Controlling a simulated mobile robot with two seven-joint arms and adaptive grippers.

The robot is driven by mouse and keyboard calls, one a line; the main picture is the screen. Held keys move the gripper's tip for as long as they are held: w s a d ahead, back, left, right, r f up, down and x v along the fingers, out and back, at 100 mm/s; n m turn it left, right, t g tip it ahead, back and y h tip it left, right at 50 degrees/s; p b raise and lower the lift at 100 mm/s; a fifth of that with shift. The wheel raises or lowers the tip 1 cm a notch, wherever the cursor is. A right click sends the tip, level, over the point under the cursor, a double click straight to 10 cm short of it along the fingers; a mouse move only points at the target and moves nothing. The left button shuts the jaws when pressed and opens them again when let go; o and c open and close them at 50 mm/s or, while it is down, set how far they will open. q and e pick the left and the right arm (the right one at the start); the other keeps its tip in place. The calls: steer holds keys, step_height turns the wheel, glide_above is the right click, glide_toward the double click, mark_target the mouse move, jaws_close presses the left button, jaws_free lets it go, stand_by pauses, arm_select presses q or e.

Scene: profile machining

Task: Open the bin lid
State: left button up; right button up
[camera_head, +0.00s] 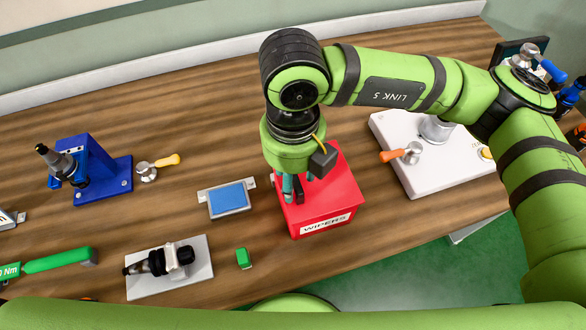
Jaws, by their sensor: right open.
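The red bin (341,214) labelled "WIPERS" stands near the front edge of the wooden table, in the middle of the head view. Its flat red top looks closed. My right gripper (293,190) is over the left part of the bin's top, pointing down, with its fingers apart. My wrist and the dark block on it hide part of the lid. I cannot tell whether the fingertips touch the lid. My left gripper is not in view.
A blue pad on a grey plate (228,199) and a green block (243,259) lie left of the bin. A white machine base (430,160) with an orange-handled lever stands at right. A blue stand (92,170) and a tool on a white plate (168,267) are further left.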

jaws_close()
steer(key=shift+d+r+y+b, duration=0.15)
steer(key=shift+y+b, duration=0.15)
steer(key=shift+b, duration=0.2)
arm_select(q)
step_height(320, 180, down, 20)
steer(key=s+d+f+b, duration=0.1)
steer(key=b, duration=1.8)
arm_select(e)
steer(key=w+d+r+g+y+b, duration=0.1)
steer(key=w+d+r+g+y, duration=0.1)
steer(key=d+y, duration=0.6)
steer(key=w+d+r+g+y+b, duration=0.2)
steer(key=w+d+r+g+y, duration=0.1)
steer(key=d+y, duration=0.6)
steer(key=shift+w+g, duration=0.25)
steer(key=shift+g, duration=0.15)
jaws_free()
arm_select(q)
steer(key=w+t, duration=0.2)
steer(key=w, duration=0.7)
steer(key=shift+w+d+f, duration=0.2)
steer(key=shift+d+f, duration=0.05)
arm_select(e)
steer(key=v, duration=1.2)
steer(key=shift+f, duration=0.25)
